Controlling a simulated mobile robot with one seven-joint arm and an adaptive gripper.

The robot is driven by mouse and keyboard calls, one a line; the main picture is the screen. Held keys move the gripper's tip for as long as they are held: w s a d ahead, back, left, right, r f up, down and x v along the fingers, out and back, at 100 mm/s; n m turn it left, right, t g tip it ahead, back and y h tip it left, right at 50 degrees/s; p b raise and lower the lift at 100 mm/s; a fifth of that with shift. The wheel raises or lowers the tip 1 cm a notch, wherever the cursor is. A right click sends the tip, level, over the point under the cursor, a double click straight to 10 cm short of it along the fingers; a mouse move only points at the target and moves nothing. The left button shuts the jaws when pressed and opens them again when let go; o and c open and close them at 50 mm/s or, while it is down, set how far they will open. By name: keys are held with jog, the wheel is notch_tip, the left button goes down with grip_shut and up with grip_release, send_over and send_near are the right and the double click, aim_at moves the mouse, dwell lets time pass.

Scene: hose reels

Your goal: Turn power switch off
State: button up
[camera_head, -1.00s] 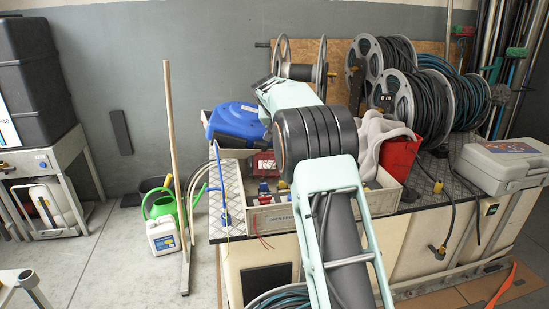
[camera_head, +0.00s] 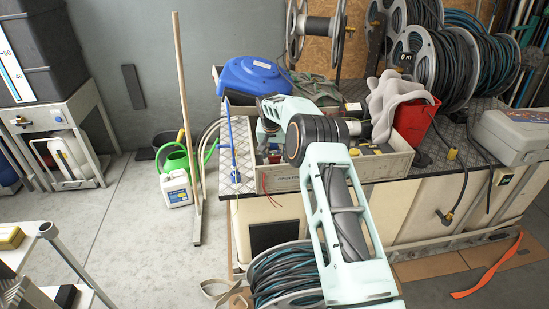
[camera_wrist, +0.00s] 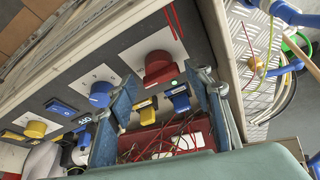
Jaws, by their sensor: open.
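A blue knob (camera_wrist: 101,94), a yellow knob (camera_wrist: 36,129) and a blue rocker switch (camera_wrist: 61,107) line up to the left. I cannot tell for sure which is the power switch. My gripper (camera_wrist: 163,84) is open, its two blue-grey fingers on either side of the red knob. I cannot tell whether they touch it. In the head view the gripper is largely hidden behind my arm.
The panel belongs to a low-walled box (camera_head: 385,168) on the metal-topped bench. A blue case (camera_head: 253,77), a red bucket (camera_head: 418,122) with a grey cloth, and hose reels (camera_head: 440,65) stand around. A grey toolbox (camera_head: 520,135) sits right.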

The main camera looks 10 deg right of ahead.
aim_at(274, 158)
jog(key=shift+x, duration=1.6)
jog(key=c, duration=0.9)
